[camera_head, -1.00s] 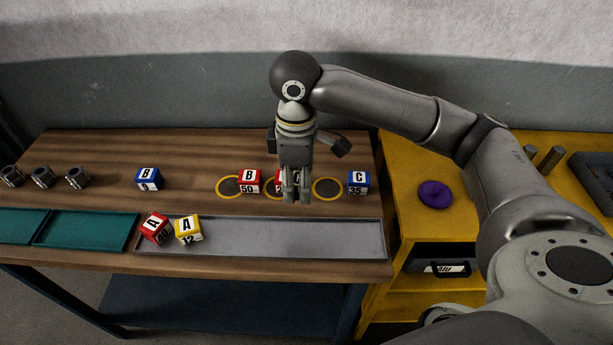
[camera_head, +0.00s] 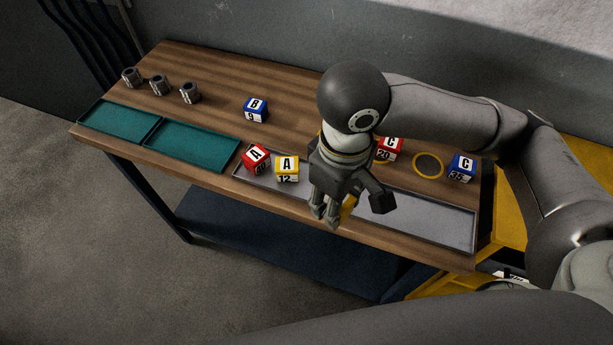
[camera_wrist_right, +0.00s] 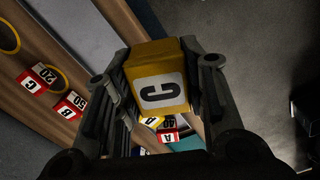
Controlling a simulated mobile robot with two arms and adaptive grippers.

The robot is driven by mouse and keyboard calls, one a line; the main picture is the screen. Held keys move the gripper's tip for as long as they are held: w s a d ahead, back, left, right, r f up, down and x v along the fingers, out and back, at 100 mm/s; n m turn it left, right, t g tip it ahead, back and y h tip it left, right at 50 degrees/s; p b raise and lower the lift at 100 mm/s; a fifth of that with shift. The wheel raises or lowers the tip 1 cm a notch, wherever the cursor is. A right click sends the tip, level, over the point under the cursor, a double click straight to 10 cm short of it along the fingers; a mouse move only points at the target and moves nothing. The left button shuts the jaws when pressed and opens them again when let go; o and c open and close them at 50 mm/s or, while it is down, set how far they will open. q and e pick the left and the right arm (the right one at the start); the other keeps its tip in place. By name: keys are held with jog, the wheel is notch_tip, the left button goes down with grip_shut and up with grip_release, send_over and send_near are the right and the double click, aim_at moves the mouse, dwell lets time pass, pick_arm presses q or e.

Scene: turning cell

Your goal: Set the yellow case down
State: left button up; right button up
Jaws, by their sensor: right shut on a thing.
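My right gripper (camera_head: 326,214) is shut on a yellow case, of which only a sliver (camera_head: 348,206) shows behind the fingers in the head view. In the right wrist view the yellow case (camera_wrist_right: 158,75) sits between the fingers, its white label with a C facing the camera. In the head view the gripper appears over the front edge of the grey tray (camera_head: 430,214); its height above the tray is hard to tell. Another yellow case, A 12 (camera_head: 287,168), stands in the tray's left part beside the red case A (camera_head: 256,158). My left gripper is not in view.
The tray's right part is bare. Behind it are the red C 20 (camera_head: 389,149), an empty yellow ring (camera_head: 428,165) and the blue C 35 (camera_head: 461,168). The blue B (camera_head: 255,110), teal trays (camera_head: 190,147) and several metal parts (camera_head: 160,84) are left.

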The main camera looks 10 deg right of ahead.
jog(key=shift+s+a, duration=0.2)
jog(key=shift+a, duration=0.25)
jog(key=w+f, duration=0.3)
jog(key=w, duration=0.1)
jog(key=w+d+f, duration=0.1)
jog(key=w+f, duration=0.2)
jog(key=w, duration=0.1)
jog(key=w+d+f+p, duration=0.1)
jog(key=w+f, duration=0.2)
jog(key=w, duration=0.2)
jog(key=shift+w+d+f, duration=0.15)
jog(key=shift+w+f, duration=0.15)
jog(key=shift+f, duration=0.2)
notch_tip(320, 180, down, 2)
jog(key=shift+f+p, duration=0.15)
jog(key=shift+p, duration=0.6)
jog(key=shift+f, duration=0.3)
jog(key=shift+f, duration=0.1)
jog(key=o, duration=1.1)
jog(key=shift+s, duration=0.1)
